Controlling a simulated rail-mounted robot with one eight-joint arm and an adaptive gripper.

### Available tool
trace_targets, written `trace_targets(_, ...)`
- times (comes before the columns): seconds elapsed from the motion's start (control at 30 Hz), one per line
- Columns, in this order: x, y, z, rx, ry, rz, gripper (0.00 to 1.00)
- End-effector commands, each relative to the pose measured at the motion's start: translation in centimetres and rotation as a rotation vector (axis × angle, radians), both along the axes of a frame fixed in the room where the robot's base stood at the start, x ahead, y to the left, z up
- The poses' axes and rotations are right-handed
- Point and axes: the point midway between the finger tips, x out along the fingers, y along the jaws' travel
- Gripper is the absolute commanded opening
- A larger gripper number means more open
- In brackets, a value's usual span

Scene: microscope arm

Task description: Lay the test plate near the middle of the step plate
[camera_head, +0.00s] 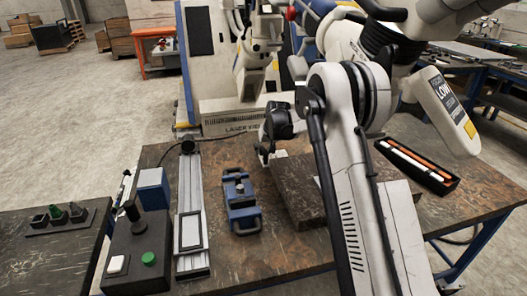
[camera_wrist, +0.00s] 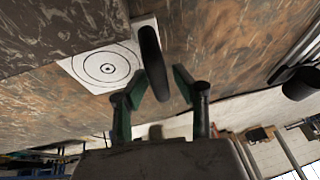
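In the wrist view a white square plate with black concentric circles (camera_wrist: 106,68), which looks like the test plate, lies flat on a worn brown surface. Its right part is hidden behind a dark oval piece (camera_wrist: 151,50). My gripper (camera_wrist: 162,76) has its two green-sided fingers apart, with the lower end of that oval between them; contact is unclear. In the head view my gripper (camera_head: 264,153) is just left of a brown slab (camera_head: 297,182), probably the step plate, on the workbench. My arm hides part of the slab.
Left of the slab are a blue clamp-like fixture (camera_head: 240,203), a long metal rail (camera_head: 191,215) and a black control box (camera_head: 138,250). A black tray with white and orange sticks (camera_head: 417,165) lies at the right. A large white machine (camera_head: 217,60) stands behind the bench.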

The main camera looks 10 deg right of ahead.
Motion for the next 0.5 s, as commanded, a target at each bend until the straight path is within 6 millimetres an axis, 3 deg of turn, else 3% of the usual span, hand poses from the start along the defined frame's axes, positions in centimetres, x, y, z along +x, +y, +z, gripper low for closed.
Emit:
trace_targets(0.27, -0.1, 0.0, 0.4, 0.000, 0.000, 0.000, 0.27)
trace_targets(0.5, -1.0, -0.3, 2.6, 0.000, 0.000, 0.000, 0.27)
